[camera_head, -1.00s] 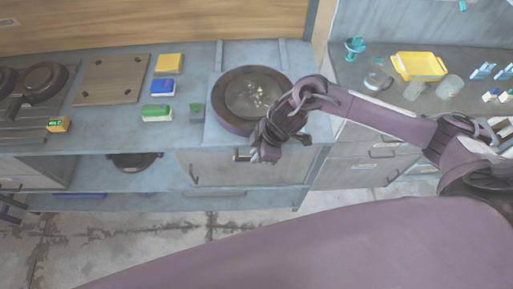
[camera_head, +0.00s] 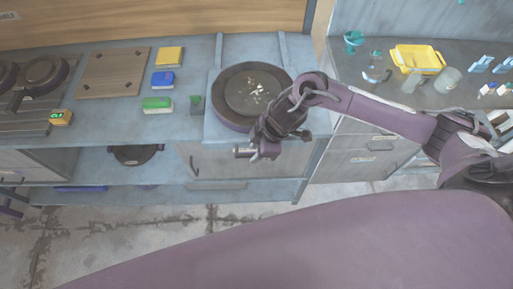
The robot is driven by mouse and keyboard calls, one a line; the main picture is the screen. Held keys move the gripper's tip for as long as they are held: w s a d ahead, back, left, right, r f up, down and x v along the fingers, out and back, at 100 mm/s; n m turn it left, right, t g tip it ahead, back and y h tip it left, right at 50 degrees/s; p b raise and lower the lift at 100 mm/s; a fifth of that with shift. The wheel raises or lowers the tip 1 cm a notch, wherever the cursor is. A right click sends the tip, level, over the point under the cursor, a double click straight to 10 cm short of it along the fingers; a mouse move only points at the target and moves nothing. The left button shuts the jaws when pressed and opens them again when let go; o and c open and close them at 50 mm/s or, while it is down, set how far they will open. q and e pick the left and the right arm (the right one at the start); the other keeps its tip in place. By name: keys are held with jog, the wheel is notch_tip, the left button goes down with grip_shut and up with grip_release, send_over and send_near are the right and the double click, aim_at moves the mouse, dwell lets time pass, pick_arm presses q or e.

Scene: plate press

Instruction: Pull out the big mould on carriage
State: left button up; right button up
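The big mould (camera_head: 222,92) is a round dark dish with a wide purple-grey rim and pale crumbs in its middle. It sits on a blue-grey carriage (camera_head: 216,128) at the front of the counter, with two rails running behind it. A short bar handle (camera_head: 242,152) shows at the carriage's front. My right gripper (camera_head: 262,152) points down at the front edge, right beside the handle's right end. Its wrist hides the mould's lower right rim. Its fingers are dark and small, so whether they grip the handle is unclear. My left gripper is out of view.
Left of the mould lie a green block (camera_head: 157,104), a blue block (camera_head: 163,80) and a yellow block (camera_head: 169,56). A wooden board (camera_head: 114,72) lies farther left. The right counter holds a yellow tray (camera_head: 418,60) and glassware. Open floor (camera_head: 150,220) lies in front.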

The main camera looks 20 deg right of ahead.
jog(key=b+v, duration=0.1)
jog(key=v, duration=0.6)
jog(key=shift+d+r, duration=0.15)
jog(key=shift+r, duration=0.2)
jog(key=shift+s, duration=0.1)
